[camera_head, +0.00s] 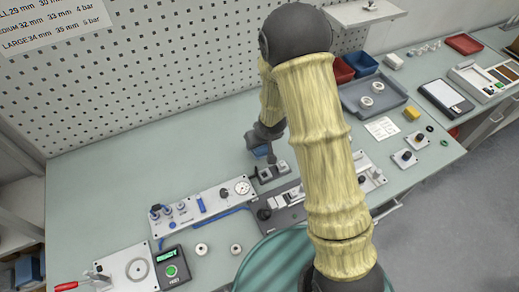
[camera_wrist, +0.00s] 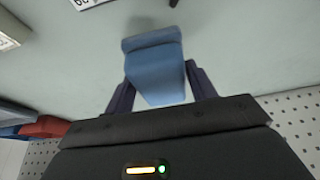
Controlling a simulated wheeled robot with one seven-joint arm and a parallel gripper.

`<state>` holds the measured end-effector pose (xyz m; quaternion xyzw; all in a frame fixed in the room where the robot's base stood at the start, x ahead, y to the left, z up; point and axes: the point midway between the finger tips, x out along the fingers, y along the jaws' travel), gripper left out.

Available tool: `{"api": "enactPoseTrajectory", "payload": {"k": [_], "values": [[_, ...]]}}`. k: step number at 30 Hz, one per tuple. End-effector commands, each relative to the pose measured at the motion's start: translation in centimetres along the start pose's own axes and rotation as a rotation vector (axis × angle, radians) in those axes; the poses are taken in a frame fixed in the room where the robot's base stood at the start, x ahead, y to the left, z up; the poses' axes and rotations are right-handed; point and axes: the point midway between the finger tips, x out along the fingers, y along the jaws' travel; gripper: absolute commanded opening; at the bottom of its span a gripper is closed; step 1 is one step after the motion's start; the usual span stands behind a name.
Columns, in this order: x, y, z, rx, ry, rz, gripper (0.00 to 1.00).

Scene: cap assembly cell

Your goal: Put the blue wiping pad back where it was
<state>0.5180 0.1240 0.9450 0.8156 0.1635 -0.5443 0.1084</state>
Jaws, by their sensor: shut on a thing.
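The blue wiping pad (camera_wrist: 155,70) is between the two fingers of my gripper (camera_wrist: 161,90) in the wrist view. My gripper is shut on it, and its far end sticks out past the fingertips. In the head view the blue pad (camera_head: 261,151) shows only partly below my gripper (camera_head: 264,148), over the pale green table (camera_head: 110,170). It is beside the small grey fixture at the middle of the bench. My arm hides part of the bench. I cannot tell whether the pad touches the table.
A small fixture (camera_head: 270,173) stands just in front of my gripper. A panel with a gauge (camera_head: 205,207) lies to the left. A grey tray (camera_head: 390,99) with white rings is at the right, by red and blue bins (camera_head: 361,63). The table's back left is clear.

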Motion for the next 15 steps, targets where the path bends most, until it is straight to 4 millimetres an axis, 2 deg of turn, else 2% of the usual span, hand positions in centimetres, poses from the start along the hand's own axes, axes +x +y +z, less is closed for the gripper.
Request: {"api": "enactPoseTrajectory", "payload": {"k": [5,15], "values": [[0.2,-0.1,0.1,-0.002,-0.001,-0.001,0.34],[3.7,0.0,1.6,-0.001,-0.003,0.001,0.34]]}}
